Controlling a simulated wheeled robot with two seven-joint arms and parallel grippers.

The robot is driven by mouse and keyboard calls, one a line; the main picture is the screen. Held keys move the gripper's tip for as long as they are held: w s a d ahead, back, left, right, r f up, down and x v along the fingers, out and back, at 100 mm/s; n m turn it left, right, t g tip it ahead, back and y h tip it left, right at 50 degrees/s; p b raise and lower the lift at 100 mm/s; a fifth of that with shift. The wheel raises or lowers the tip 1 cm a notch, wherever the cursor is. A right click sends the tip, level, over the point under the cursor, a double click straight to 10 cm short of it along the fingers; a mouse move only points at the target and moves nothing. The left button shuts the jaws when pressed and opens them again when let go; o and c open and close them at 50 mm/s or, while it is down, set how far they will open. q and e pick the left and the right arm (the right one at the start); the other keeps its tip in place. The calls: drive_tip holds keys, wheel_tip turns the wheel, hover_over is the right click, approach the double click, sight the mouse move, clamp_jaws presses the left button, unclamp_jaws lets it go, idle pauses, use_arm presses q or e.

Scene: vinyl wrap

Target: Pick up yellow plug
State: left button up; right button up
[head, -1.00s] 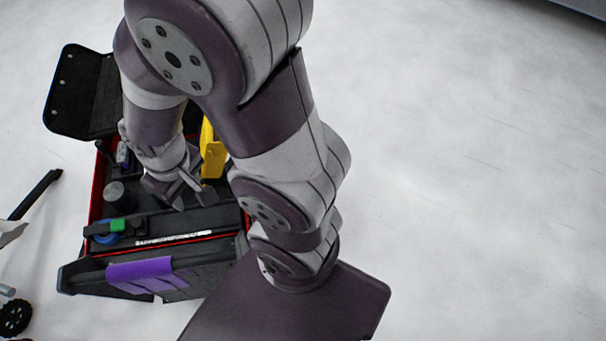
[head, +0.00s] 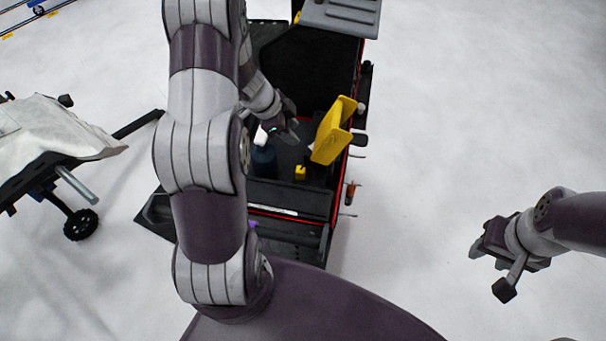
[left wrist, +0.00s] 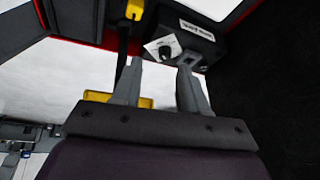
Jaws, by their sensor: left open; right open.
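A small yellow block (head: 300,173), which may be the yellow plug, sits inside the black cart in the head view. A larger yellow angled piece (head: 334,132) stands tilted at the cart's right side. My left gripper (head: 291,121) is open and empty above the cart, left of the large yellow piece and above the small block in the picture. In the left wrist view its two fingers (left wrist: 159,66) are apart. A yellow piece (left wrist: 135,10) on a dark stem shows beyond them; I cannot tell which yellow thing it is. My right gripper (head: 488,268) is open over the floor, away from the cart.
The cart (head: 290,200) has red-edged walls and holds a dark blue bottle (head: 263,160) with a white top. Tools, one orange-handled (head: 351,193), stick out on its right side. A wheeled stand with a pale cloth (head: 50,135) is at left.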

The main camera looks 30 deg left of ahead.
sight(299, 169)
use_arm(q)
drive_tip(key=shift+m+g+h, duration=0.4)
drive_tip(key=shift+m+g, duration=0.3)
drive_tip(key=shift+g, duration=0.2)
drive_tip(key=d+f, duration=0.1)
drive_tip(key=f, duration=0.3)
drive_tip(key=s+d+f, duration=0.1)
drive_tip(key=f, duration=0.4)
drive_tip(key=d+f+b, duration=0.1)
drive_tip(key=f, duration=0.3)
drive_tip(key=shift+s+d+f, duration=0.25)
drive_tip(key=shift+s+f, duration=0.15)
drive_tip(key=shift+w+f, duration=0.15)
drive_tip(key=shift+f, duration=0.05)
clamp_jaws()
